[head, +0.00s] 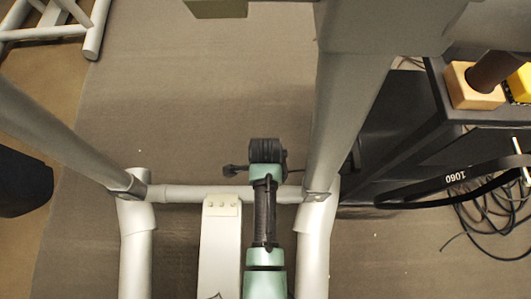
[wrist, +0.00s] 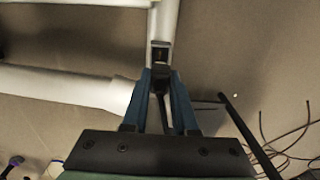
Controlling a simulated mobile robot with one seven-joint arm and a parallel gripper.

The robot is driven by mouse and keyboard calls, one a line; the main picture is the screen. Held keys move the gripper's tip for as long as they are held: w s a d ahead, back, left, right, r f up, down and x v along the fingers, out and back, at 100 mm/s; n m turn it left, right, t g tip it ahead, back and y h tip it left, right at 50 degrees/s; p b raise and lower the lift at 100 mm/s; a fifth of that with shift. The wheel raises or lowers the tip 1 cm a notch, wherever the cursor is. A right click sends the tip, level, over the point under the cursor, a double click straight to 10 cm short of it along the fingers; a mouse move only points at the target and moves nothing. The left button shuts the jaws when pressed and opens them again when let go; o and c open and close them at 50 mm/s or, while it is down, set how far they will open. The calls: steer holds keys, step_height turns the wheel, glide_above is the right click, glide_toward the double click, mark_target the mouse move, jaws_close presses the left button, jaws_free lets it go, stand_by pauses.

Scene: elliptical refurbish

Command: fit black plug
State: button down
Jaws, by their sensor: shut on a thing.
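In the wrist view, my gripper (wrist: 160,75) has two blue fingers closed on a small black plug (wrist: 160,80). The plug sits between the fingertips, its darker stem running back toward the palm. Just beyond the fingertips, a pale grey frame tube (wrist: 163,22) runs away from me, with a dark square opening (wrist: 160,54) at its near end. The plug is close in front of this opening and roughly in line with it; I cannot tell whether they touch. In the head view, my arm hides the fingers and plug.
A pale crossbar (head: 180,193) joins two upright frame posts, and a thick grey post (head: 345,110) rises close to the right of my arm. A dark shelf (head: 440,110) with a wooden block (head: 473,88) stands at right, above coiled black cables (head: 492,222). Floor beyond the crossbar is clear.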

steer(key=shift+f+b, duration=2.6)
steer(key=shift+b, duration=0.1)
steer(key=shift+f, duration=0.65)
steer(key=c, duration=0.6)
jaws_free()
step_height(320, 180, up, 13)
steer(key=p, duration=0.6)
